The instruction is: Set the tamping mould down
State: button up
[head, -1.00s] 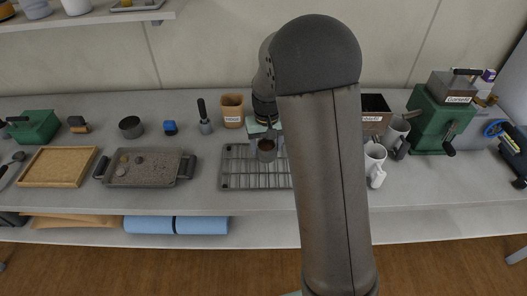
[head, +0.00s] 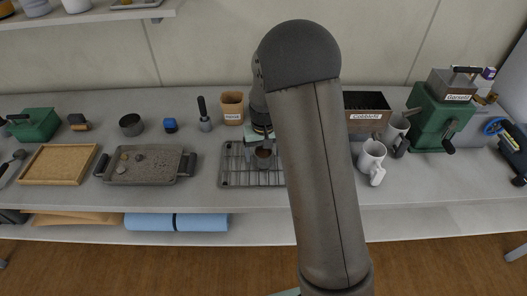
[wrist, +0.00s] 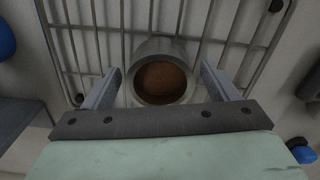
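The tamping mould (wrist: 162,101) is a grey metal cylinder with brown material inside. It stands upright on the wire rack (wrist: 93,47), and it also shows under my gripper in the head view (head: 264,158). My gripper (wrist: 160,70) is open around the mould. One finger is on each side, and a narrow gap shows between each finger and the mould's wall. The wire rack (head: 235,180) lies on the bench, its right part hidden behind my arm in the head view.
Left of the rack are a grey stone tray (head: 140,178) with small lumps, a blue-capped item (head: 170,126) and an upright brush-like tool (head: 204,122). Behind is a labelled brown cup (head: 232,105). White mugs (head: 371,160) stand to the right. The bench front is clear.

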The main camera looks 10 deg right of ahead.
aim_at(263, 156)
notch_tip(263, 156, up, 12)
jog(key=b, duration=0.1)
jog(key=s+r, duration=0.3)
jog(key=s, duration=1)
jog(key=shift+s+r, duration=0.15)
jog(key=shift+s, duration=0.2)
jog(key=shift+o, duration=0.5)
jog(key=s+f, duration=0.2)
jog(key=s, duration=1.2)
jog(key=shift+a+f+t, duration=0.2)
jog(key=shift+f+t, duration=0.1)
jog(key=shift+f, duration=0.1)
